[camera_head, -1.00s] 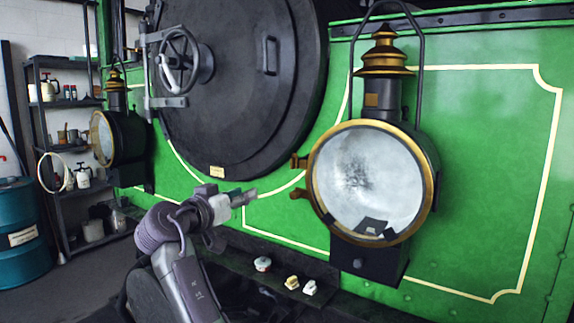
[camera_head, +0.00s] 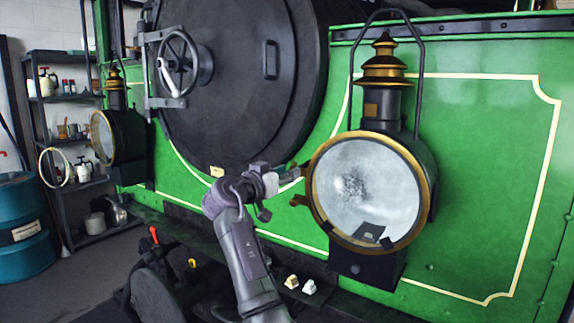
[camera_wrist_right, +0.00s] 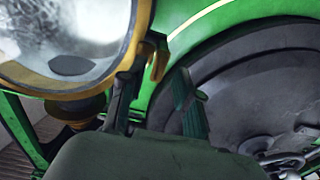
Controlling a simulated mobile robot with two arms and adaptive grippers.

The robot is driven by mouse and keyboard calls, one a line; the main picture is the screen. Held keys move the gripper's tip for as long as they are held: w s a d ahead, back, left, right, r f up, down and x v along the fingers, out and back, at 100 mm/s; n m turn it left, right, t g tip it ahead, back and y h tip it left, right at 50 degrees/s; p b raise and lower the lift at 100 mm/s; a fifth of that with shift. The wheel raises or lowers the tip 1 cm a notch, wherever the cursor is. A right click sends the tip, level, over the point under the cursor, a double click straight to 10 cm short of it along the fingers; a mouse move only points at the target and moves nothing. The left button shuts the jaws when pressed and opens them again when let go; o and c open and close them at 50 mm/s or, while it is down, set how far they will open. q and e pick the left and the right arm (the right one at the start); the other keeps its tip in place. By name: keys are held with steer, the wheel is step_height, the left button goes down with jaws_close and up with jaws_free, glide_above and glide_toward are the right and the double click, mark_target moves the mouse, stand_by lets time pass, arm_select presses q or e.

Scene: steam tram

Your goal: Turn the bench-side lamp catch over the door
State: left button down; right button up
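A large brass-rimmed lamp (camera_head: 365,185) stands on the green front at the right, its glass door facing out. On its left rim, a small brass catch (camera_head: 299,200) sticks out. In the right wrist view a brass catch (camera_wrist_right: 157,62) shows at the lamp's rim, just beyond my fingertips. My right gripper (camera_head: 290,171) is beside the rim, above the lower catch, and partly hides the upper one. In the right wrist view the right gripper's (camera_wrist_right: 156,96) fingers are apart with nothing between them; contact cannot be told. My left gripper is not in view.
A second lamp (camera_head: 118,135) stands at the left. The round black smokebox door (camera_head: 245,90) with its handwheel (camera_head: 180,63) is behind my arm. Small pale items (camera_head: 300,284) lie on the ledge below the lamp. A shelf rack (camera_head: 70,150) and blue drum (camera_head: 22,235) are far left.

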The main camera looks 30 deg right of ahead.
steer(key=shift+w+d, duration=0.1)
steer(key=shift+d, duration=0.25)
jaws_close()
